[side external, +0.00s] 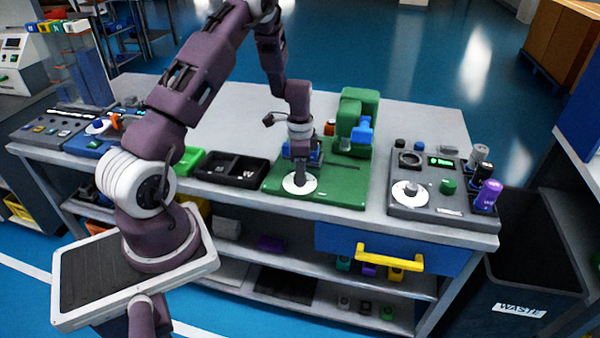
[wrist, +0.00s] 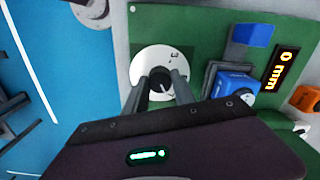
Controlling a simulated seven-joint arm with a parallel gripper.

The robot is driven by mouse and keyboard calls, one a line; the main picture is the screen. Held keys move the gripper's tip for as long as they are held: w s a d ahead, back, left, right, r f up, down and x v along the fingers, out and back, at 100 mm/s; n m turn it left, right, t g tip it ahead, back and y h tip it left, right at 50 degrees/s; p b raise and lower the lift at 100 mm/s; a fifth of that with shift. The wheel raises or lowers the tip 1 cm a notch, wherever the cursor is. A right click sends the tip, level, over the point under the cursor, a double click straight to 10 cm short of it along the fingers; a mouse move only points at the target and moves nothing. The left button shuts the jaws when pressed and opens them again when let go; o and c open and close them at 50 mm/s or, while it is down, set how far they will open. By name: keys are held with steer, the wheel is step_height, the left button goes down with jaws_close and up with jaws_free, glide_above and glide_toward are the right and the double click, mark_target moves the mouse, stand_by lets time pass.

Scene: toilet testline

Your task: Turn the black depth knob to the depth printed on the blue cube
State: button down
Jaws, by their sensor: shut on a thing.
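The black depth knob (wrist: 161,79) sits at the centre of a white dial (wrist: 144,62) with dark marks, on a green base. My gripper (wrist: 160,88) has one finger on each side of the knob and is shut on it. In the side view my gripper (side external: 300,181) points down onto the white dial (side external: 311,185) and hides the knob. A blue block (wrist: 238,81), apparently the blue cube, sits in a dark holder right of the dial. Its printed number is not readable. A display (wrist: 280,70) beside it reads 0 mm.
A green machine (side external: 358,108) with a blue part (side external: 362,132) stands behind my gripper. A black tray (side external: 240,169) lies to the left. A grey control panel (side external: 440,207) with another dial and coloured knobs is on the right. The grey bench top (side external: 235,122) behind is clear.

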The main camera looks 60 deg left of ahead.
steer(key=n, duration=0.5)
steer(key=shift+n, duration=0.4)
steer(key=n, duration=1.2)
steer(key=shift+n, duration=0.3)
steer(key=n, duration=0.5)
steer(key=shift+n, duration=0.3)
steer(key=c, duration=1)
jaws_free()
steer(key=shift+c, duration=0.2)
steer(key=shift+r, duration=0.1)
